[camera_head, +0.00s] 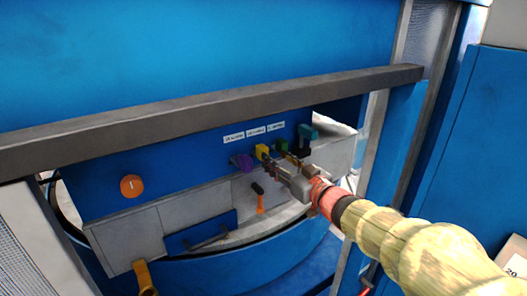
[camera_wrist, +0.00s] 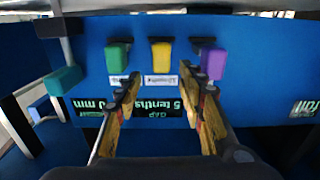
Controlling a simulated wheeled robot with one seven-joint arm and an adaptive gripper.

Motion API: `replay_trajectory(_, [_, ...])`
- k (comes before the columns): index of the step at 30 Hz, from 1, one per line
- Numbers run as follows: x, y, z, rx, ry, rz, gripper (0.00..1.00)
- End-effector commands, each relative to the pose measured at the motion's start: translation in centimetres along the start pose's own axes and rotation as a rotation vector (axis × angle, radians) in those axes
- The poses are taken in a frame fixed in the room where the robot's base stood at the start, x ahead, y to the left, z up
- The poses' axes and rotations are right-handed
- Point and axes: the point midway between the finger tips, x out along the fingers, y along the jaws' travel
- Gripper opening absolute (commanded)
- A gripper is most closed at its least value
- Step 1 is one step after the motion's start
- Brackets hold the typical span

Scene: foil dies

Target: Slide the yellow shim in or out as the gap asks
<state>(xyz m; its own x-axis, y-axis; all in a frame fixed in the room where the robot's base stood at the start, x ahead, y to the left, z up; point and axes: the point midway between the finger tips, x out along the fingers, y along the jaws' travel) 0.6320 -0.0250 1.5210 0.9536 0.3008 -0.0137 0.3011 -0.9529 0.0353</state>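The yellow shim (camera_wrist: 161,57) is a small block on the blue panel, between a green block (camera_wrist: 118,56) and a purple block (camera_wrist: 213,63). In the head view the yellow shim (camera_head: 262,151) shows just beyond my gripper (camera_head: 279,161). My gripper (camera_wrist: 162,84) is open, its two fingers apart and pointing at the panel. In the wrist view the yellow shim lies ahead, between the fingertips, with no visible contact. An upside-down display (camera_wrist: 156,108) reads "GAP" and "5 tenths"; my fingers cover part of it.
A teal block (camera_head: 308,131) stands at the right end of the row. A black and orange handle (camera_head: 259,198) and an orange round knob (camera_head: 132,186) are on the panel's lower and left parts. A grey rail (camera_head: 200,115) crosses above the panel.

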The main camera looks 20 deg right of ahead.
Motion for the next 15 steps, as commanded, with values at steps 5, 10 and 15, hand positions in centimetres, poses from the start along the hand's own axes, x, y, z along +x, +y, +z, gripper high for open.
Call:
replay_trajectory(5, [0.9,-0.3,-0.4,0.037,0.015,-0.012,0.39])
replay_trajectory(10, [3.4,-0.4,-0.4,0.037,0.015,-0.012,0.39])
replay_trajectory(15, [5.9,-0.4,-0.5,0.036,0.014,-0.011,0.39])
